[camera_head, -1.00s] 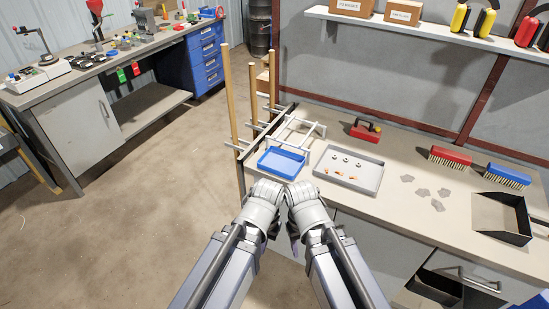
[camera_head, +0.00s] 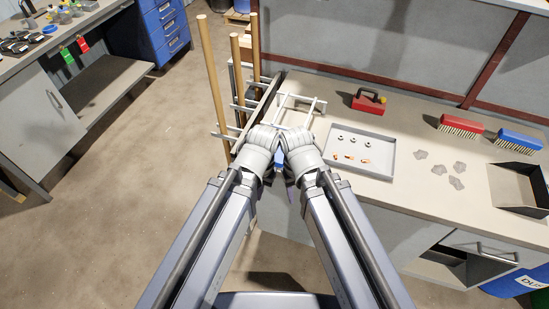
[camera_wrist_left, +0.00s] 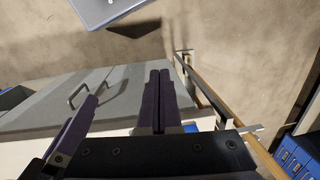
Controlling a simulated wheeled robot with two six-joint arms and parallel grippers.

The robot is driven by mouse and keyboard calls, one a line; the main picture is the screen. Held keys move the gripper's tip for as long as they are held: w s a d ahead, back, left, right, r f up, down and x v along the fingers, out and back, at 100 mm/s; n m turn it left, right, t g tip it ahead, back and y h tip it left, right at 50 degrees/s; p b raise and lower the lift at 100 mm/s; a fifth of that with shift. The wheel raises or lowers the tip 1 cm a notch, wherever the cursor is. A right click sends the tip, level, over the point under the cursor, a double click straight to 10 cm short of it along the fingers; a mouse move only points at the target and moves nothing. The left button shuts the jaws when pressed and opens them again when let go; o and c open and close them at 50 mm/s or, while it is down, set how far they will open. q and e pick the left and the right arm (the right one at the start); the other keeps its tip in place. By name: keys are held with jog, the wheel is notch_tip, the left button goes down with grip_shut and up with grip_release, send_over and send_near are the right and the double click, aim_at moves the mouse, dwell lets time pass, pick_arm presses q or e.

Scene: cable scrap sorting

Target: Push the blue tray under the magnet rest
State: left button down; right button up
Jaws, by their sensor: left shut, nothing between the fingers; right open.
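The blue tray (camera_head: 279,159) is almost wholly hidden behind my wrists in the head view; only a sliver of blue shows between them. A small blue patch of the tray (camera_wrist_left: 190,127) also shows beside the fingers in the left wrist view. The white-barred magnet rest (camera_head: 311,108) stands on the bench just beyond my wrists. My left gripper (camera_wrist_left: 158,73) is shut and empty, its two purple fingers side by side. My right gripper (camera_head: 292,183) is open, close beside the left one; its fingertips are mostly hidden. Contact with the tray cannot be seen.
A grey tray (camera_head: 384,174) with small metal and copper pieces lies right of my grippers. A red magnet (camera_head: 369,101) stands behind it. Wooden poles (camera_head: 212,75) rise at the bench's left end. Brushes (camera_head: 460,126) and a black dustpan (camera_head: 518,185) are further right.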

aim_at(277, 165)
pick_arm(q)
jog(key=w+d+r+h+p, duration=0.1)
jog(key=w+d+r+p, duration=0.25)
jog(key=w, duration=0.75)
notch_tip(277, 165, down, 11)
jog(key=b, duration=1.1)
jog(key=shift+n, duration=0.3)
jog(key=w, duration=0.1)
jog(key=w+d, duration=0.1)
jog(key=w+d+p, duration=0.1)
jog(key=shift+w+r, duration=0.35)
jog(key=shift+r, duration=0.05)
jog(key=w+d, duration=0.1)
jog(key=w, duration=0.5)
jog(key=w+d, duration=0.1)
jog(key=w, duration=0.2)
jog(key=shift+w+d, duration=0.3)
jog(key=shift+w, duration=0.1)
jog(key=shift+s, duration=0.1)
jog(key=shift+s, duration=0.1)
